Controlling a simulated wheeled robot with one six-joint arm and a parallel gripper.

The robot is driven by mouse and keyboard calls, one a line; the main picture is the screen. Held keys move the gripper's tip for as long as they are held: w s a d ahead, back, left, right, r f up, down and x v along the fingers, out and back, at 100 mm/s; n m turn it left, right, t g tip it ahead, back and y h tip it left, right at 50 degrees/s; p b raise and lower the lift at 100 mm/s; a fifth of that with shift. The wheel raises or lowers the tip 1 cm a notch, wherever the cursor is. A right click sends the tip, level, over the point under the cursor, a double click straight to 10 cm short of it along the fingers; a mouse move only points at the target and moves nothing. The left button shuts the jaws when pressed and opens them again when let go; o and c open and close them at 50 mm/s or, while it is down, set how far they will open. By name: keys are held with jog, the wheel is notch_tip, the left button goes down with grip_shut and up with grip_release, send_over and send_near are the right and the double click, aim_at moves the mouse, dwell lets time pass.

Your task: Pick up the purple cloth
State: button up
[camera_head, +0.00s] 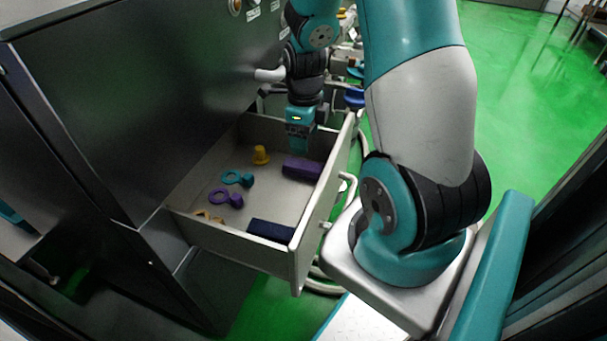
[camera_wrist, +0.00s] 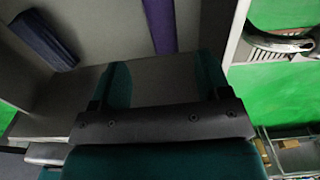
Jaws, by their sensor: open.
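The purple cloth (camera_head: 302,168) is a folded, dark purple block lying in the open drawer (camera_head: 201,232), near its right wall. In the wrist view the purple cloth (camera_wrist: 160,24) shows as a narrow strip at the top, ahead of the space between my fingertips. My gripper (camera_head: 299,143) points down into the far part of the drawer, close to the cloth's far end. In the wrist view my gripper (camera_wrist: 164,75) has its two fingers apart with nothing between them. I cannot tell the exact height of the fingertips over the drawer floor.
A dark navy cloth (camera_head: 270,230) lies at the drawer's near end. A yellow piece (camera_head: 261,155), a teal ring piece (camera_head: 237,178) and a purple ring piece (camera_head: 225,197) lie to the left. The drawer walls and front handle (camera_head: 346,186) stand close by.

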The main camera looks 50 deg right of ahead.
aim_at(304, 165)
jog(key=f+b, duration=0.1)
jog(key=f, duration=0.4)
jog(key=f+b, duration=0.1)
jog(key=f, duration=0.3)
jog(key=shift+w+d+f+b, duration=0.1)
jog(key=shift+w+f+b, duration=0.1)
jog(key=shift+f+b, duration=0.15)
jog(key=shift+c, duration=0.2)
jog(key=c, duration=1)
